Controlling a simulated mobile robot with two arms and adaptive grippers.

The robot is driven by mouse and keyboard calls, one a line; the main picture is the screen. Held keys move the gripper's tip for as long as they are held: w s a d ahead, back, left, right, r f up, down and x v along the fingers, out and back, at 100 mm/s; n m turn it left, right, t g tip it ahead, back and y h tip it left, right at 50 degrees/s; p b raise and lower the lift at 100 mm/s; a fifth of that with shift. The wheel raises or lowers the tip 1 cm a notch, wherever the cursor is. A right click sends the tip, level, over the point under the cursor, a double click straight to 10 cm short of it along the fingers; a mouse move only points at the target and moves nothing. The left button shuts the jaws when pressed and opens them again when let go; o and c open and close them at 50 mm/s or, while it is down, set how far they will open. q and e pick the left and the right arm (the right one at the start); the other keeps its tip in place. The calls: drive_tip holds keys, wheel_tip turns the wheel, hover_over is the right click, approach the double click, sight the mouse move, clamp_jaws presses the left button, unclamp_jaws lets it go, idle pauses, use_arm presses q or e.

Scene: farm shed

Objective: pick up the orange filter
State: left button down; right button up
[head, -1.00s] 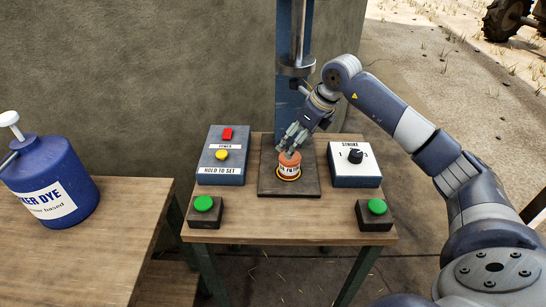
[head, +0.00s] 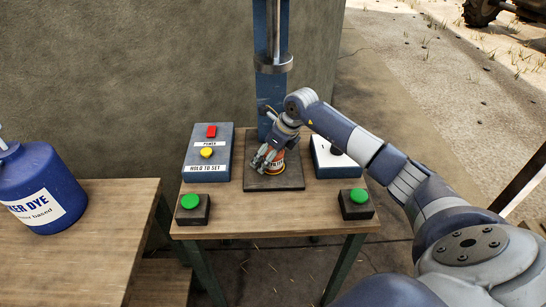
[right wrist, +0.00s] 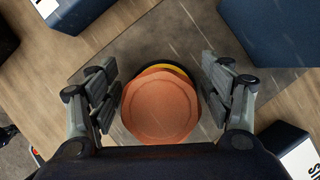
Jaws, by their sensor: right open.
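The orange filter (head: 277,166) stands on the dark plate (head: 290,181) of the press, partly hidden by my right gripper in the head view. In the right wrist view the filter (right wrist: 160,107) is seen from above, with a yellow ring and a dark rim at its far side. My right gripper (head: 264,162) is open. Its two fingers (right wrist: 162,85) are on either side of the filter, with a narrow gap showing at each side. My left gripper is in no view.
A control box (head: 208,152) with red and yellow buttons stands left of the plate, and a stroke box (head: 326,163) stands right, partly behind my arm. Green buttons (head: 190,201) (head: 358,196) are in front. The press column (head: 273,95) rises behind. A blue dye jug (head: 40,185) stands on the left table.

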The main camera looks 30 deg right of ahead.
drive_tip(key=shift+r, duration=0.1)
drive_tip(key=c, duration=1.4)
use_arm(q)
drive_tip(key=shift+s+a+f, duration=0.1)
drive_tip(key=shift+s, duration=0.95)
use_arm(e)
drive_tip(key=shift+c, duration=0.2)
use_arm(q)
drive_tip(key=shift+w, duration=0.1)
